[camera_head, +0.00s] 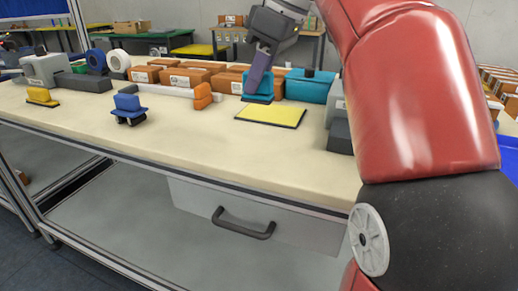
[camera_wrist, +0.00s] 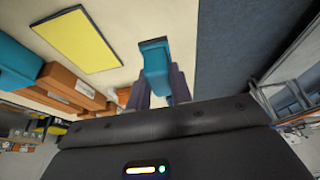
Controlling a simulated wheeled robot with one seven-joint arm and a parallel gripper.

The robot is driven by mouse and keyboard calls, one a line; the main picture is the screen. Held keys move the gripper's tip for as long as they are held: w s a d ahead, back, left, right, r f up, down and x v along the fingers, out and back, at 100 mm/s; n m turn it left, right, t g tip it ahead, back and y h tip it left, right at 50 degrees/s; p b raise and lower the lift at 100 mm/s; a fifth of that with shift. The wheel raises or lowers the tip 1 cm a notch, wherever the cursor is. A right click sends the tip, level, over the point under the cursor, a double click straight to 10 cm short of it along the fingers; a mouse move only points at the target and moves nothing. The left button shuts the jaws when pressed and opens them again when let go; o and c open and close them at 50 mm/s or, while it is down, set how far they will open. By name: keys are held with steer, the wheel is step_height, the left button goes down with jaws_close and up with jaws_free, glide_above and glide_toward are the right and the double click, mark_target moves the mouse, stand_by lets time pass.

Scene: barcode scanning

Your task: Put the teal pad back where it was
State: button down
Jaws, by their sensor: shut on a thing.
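The teal pad (camera_head: 257,99) has a flat base and an upright teal part. My gripper (camera_head: 258,85) is shut on it, with the fingers pointing down. The pad is just behind the yellow mat (camera_head: 270,116); I cannot tell whether its base touches the table. In the wrist view the teal pad (camera_wrist: 155,60) sticks out between the fingers of my gripper (camera_wrist: 160,88). The yellow mat (camera_wrist: 76,38) lies to its upper left there and is empty. The fingers partly hide the pad.
A teal box (camera_head: 308,88) stands right beside the gripper. Orange boxes (camera_head: 186,78) line up behind, and an orange block (camera_head: 203,97) sits to the left. A blue wheeled tool (camera_head: 129,108) and a yellow tool (camera_head: 40,96) stand further left. The front table strip (camera_head: 200,135) is clear.

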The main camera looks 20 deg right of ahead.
step_height(320, 180, down, 10)
steer(key=shift+r+b, duration=0.25)
steer(key=shift+b, duration=0.85)
steer(key=shift+f, duration=0.1)
steer(key=shift+f, duration=0.15)
steer(key=c, duration=1.3)
jaws_free()
steer(key=shift+o, duration=0.2)
steer(key=shift+b, duration=0.4)
steer(key=p+v, duration=0.2)
steer(key=v, duration=0.6)
steer(key=shift+s+d+f, duration=0.2)
steer(key=shift+s+d, duration=0.05)
